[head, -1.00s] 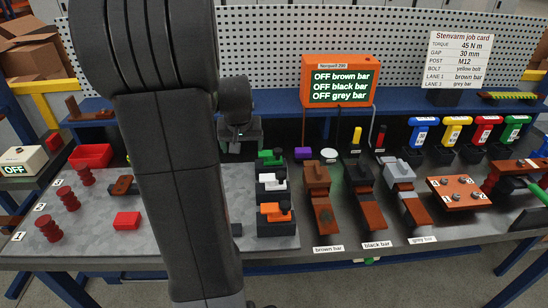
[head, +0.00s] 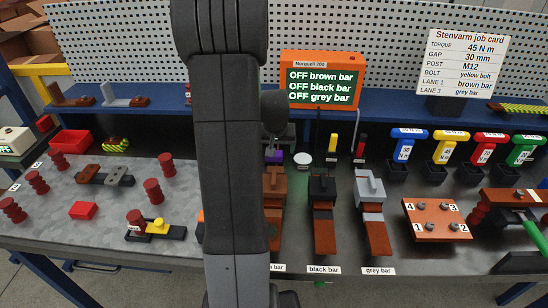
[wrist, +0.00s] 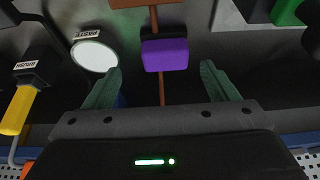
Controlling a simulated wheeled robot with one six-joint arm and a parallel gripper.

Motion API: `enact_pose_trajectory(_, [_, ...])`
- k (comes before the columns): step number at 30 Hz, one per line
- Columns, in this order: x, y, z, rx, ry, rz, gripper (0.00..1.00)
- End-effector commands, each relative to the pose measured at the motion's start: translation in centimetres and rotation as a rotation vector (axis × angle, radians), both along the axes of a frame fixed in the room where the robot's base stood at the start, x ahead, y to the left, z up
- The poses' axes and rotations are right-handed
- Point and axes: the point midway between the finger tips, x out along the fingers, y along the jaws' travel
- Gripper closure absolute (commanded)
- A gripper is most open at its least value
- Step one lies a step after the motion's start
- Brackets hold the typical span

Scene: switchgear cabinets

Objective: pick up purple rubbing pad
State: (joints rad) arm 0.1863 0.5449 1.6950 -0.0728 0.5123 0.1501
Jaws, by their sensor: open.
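The purple rubbing pad (wrist: 165,54) shows in the wrist view as a purple block with a dark part along its upper edge. It lies ahead of my gripper (wrist: 160,85), between the lines of its two green fingers. The fingers are spread wide and nothing is between them. In the head view the purple pad (head: 274,157) is small, on the dark bench just right of my arm, partly covered by dark parts of it. My gripper is mostly hidden behind my arm in the head view.
A white round paste disc (wrist: 94,55) lies close left of the pad in the wrist view. A yellow-handled brush (wrist: 17,108) stands farther left. The orange display box (head: 320,80) stands behind on the blue shelf. Copper bars and clamps stand in front of the pad.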

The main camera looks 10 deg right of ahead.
Motion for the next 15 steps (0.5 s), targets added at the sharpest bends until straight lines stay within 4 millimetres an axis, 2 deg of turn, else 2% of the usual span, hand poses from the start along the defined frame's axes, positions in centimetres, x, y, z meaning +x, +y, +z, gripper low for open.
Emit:
enact_pose_trajectory(5, [0.5,0.1,-0.9,0.001,0.003,0.000,0.20])
enact_pose_trajectory(15, [2.1,0.2,-4.4,0.001,0.002,0.000,0.20])
